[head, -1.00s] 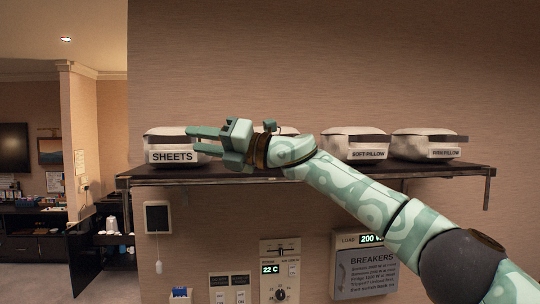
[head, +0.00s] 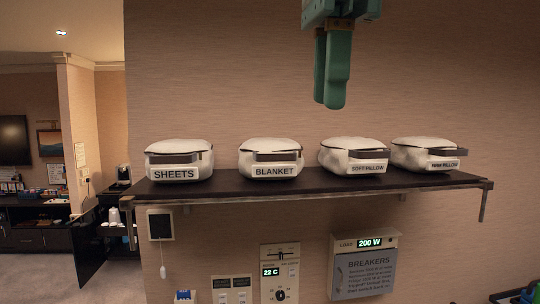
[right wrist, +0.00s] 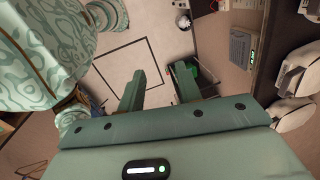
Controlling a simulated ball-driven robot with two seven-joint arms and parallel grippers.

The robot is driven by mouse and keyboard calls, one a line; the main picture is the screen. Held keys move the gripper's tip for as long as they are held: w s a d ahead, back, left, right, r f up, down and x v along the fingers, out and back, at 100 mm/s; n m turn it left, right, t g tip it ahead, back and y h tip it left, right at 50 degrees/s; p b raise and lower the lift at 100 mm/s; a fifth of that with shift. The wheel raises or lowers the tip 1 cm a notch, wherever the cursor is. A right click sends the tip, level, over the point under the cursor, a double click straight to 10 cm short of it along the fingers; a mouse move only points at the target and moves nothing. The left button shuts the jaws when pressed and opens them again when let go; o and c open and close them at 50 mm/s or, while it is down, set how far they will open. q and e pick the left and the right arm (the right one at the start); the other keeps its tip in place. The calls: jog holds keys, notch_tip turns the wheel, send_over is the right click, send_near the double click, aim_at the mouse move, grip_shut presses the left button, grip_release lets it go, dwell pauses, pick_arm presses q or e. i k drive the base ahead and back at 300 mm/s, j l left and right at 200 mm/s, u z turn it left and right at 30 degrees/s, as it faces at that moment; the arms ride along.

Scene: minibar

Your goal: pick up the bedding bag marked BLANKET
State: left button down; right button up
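The white bedding bag marked BLANKET (head: 271,157) sits on the dark wall shelf (head: 225,187), second from the left, with a dark strap across its front. The bag marked SHEETS (head: 179,160) is to its left, and SOFT PILLOW (head: 353,156) is to its right. My right gripper (head: 333,98) hangs fingers down at the top of the head view, above and right of the BLANKET bag and apart from it. The right wrist view shows its two fingers (right wrist: 158,88) spread with nothing between them. My left gripper is not in view.
A bag marked FIRM PILLOW (head: 428,154) sits at the shelf's right end. Bare wall lies above the bags. Below the shelf are a breaker box (head: 362,268) and a thermostat panel (head: 280,272). White bags also show at the right wrist view's right edge (right wrist: 298,75).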

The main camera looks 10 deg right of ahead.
aim_at(264, 159)
jog(key=i, duration=1.45)
